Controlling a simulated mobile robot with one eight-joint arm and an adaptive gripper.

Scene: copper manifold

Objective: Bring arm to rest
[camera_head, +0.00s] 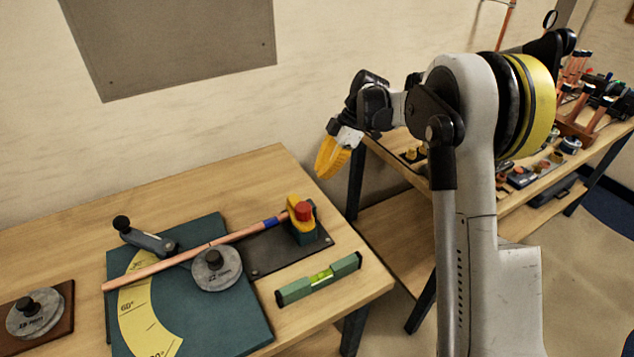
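My arm stands upright on the right of the head view, folded at the top with its forearm reaching left. My gripper (328,160) has yellow fingers that hang down and left in the air, past the right rear of the near workbench (240,175). The fingers overlap from this side, so their gap is hidden. I see nothing held between them. The gripper touches nothing that I can see.
A copper tube (160,267) lies across a green bending plate (235,325) with a round former (217,268) and a red-topped clamp (302,215). A green level (318,279) lies at the right edge. A second bench (540,185) behind my arm holds tools.

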